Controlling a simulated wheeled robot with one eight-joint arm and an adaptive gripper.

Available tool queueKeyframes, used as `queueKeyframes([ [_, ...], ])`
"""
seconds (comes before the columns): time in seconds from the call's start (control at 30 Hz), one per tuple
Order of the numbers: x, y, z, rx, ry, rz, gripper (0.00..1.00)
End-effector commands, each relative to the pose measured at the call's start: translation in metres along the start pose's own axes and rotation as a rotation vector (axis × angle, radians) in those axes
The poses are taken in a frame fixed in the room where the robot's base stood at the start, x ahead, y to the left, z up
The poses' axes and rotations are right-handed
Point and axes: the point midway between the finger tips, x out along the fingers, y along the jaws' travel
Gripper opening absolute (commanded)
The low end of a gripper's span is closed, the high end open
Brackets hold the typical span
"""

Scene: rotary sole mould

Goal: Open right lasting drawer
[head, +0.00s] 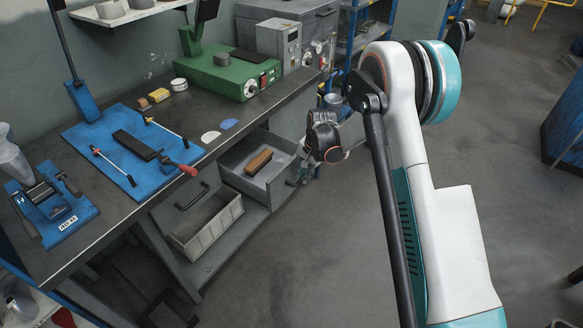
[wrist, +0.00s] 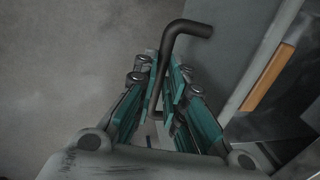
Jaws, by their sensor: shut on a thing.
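The right lasting drawer (head: 281,190) under the bench stands pulled out, with a brown block (head: 258,161) lying inside. My gripper (head: 301,176) is at the drawer's outer front, small and partly hidden by my arm in the head view. In the wrist view my gripper (wrist: 160,108) has its teal fingers closed around the black bar handle (wrist: 185,27). The handle's bent end sticks out beyond the fingers. The drawer's front edge (wrist: 262,55) and the block (wrist: 268,78) show at the right of the wrist view.
A closed drawer with a black handle (head: 192,196) is to the left, above a grey bin (head: 180,242) on the lower shelf. The bench top (head: 215,170) carries a blue board (head: 105,165), a green machine (head: 228,76) and small tools. The floor (head: 300,265) in front is clear.

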Motion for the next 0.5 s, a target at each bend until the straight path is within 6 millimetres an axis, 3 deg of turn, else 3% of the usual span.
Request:
queueKeyframes([
  [0.2,-0.007,0.031,0.0,0.002,0.001,0.0,0.0],
  [0.5,-0.009,0.046,-0.001,0.0,0.001,0.0,0.0],
])
